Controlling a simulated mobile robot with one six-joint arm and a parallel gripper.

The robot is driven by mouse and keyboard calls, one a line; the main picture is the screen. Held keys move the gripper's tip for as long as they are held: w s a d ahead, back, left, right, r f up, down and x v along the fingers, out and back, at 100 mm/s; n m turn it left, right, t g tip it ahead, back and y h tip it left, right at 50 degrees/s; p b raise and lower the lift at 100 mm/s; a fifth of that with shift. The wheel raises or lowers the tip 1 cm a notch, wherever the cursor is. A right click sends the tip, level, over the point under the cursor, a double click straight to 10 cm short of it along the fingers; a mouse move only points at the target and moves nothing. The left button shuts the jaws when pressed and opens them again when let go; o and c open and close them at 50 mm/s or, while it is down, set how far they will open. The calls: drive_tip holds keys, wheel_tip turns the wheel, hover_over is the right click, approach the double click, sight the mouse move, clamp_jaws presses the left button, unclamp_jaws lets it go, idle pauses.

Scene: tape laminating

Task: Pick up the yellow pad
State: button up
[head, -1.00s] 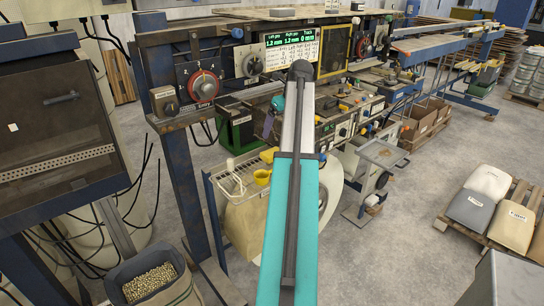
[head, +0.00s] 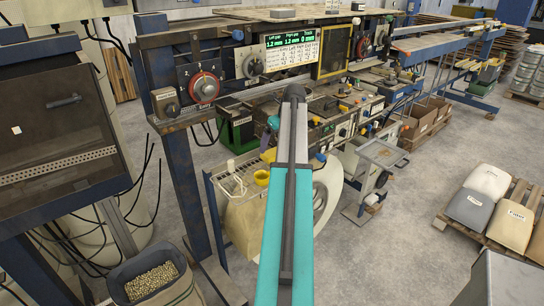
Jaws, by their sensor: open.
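A small yellow piece (head: 262,177), which I take for the yellow pad, is at the right end of the wire rack, just left of my arm. It is too small to make out its exact shape.
A blue upright post (head: 184,160) is to the left. A white roll (head: 328,195) is right of my arm.

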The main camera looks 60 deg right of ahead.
sight(272, 152)
drive_tip(key=shift+f, duration=0.1)
idle(0.3)
drive_tip(key=shift+p+x, duration=1)
drive_tip(key=shift+x, duration=1.5)
drive_tip(key=c, duration=1.1)
drive_tip(key=shift+c, duration=0.2)
drive_tip(key=shift+r+b, duration=0.75)
drive_tip(key=shift+r, duration=0.95)
drive_tip(key=s+a+b, duration=0.2)
drive_tip(key=s, duration=0.5)
drive_tip(key=s+a+r+b, duration=0.1)
drive_tip(key=s+a, duration=0.2)
drive_tip(key=s, duration=0.5)
drive_tip(key=shift+r+b, duration=0.35)
drive_tip(key=shift+s+a, duration=0.1)
drive_tip(key=shift+a, duration=0.05)
